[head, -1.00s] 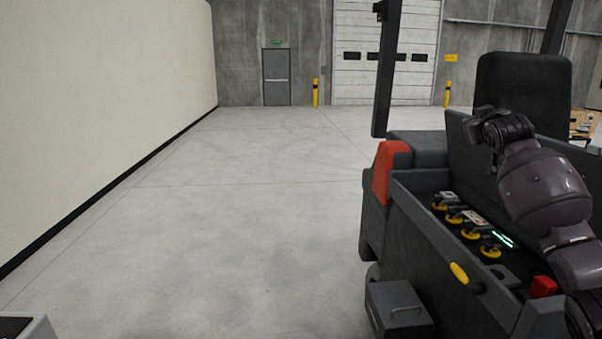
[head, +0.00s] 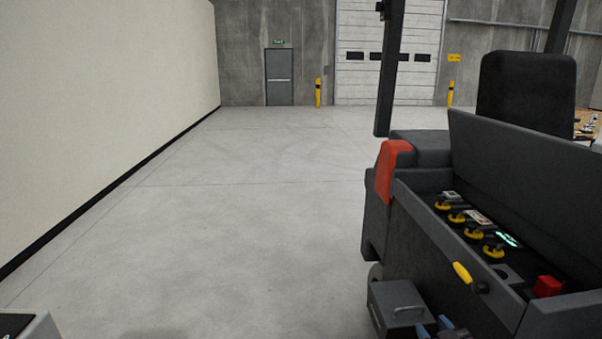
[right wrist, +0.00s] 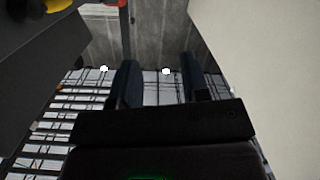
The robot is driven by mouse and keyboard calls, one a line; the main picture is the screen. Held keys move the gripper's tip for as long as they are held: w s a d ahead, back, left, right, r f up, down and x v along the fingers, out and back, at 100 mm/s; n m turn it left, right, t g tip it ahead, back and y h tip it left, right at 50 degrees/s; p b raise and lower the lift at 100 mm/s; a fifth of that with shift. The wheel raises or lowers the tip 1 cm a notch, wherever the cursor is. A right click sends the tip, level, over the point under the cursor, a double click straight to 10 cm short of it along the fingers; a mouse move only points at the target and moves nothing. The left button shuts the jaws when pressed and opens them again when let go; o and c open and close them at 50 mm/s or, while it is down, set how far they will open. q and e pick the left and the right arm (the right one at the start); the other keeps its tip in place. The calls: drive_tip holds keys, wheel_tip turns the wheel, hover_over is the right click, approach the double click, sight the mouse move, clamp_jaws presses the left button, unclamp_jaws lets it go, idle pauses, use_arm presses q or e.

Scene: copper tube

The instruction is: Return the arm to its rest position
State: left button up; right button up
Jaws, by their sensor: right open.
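My right gripper (head: 435,327) shows only as two bluish fingertips at the bottom edge of the head view, beside the dark vehicle (head: 440,250). In the right wrist view the two dark fingers of the gripper (right wrist: 160,62) stand apart with nothing between them. My left gripper is not in view. No copper tube shows.
The vehicle's control panel has yellow-based levers (head: 468,230), a yellow handle (head: 462,272) and a red block (head: 547,286). A pale wall (head: 100,100) runs along the left. The floor (head: 230,220) between is clear.

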drive_tip(key=s+f+m+g, duration=0.1)
drive_tip(key=s+f+g, duration=0.1)
drive_tip(key=s+f, duration=0.6)
drive_tip(key=s+f+m+g+h, duration=0.1)
drive_tip(key=s+f+m+g, duration=0.1)
drive_tip(key=s+f, duration=0.7)
drive_tip(key=s+g, duration=0.1)
drive_tip(key=s, duration=0.5)
drive_tip(key=shift+s+f+h, duration=0.15)
drive_tip(key=shift+s+h, duration=0.05)
drive_tip(key=shift+h, duration=0.1)
drive_tip(key=shift+d, duration=0.1)
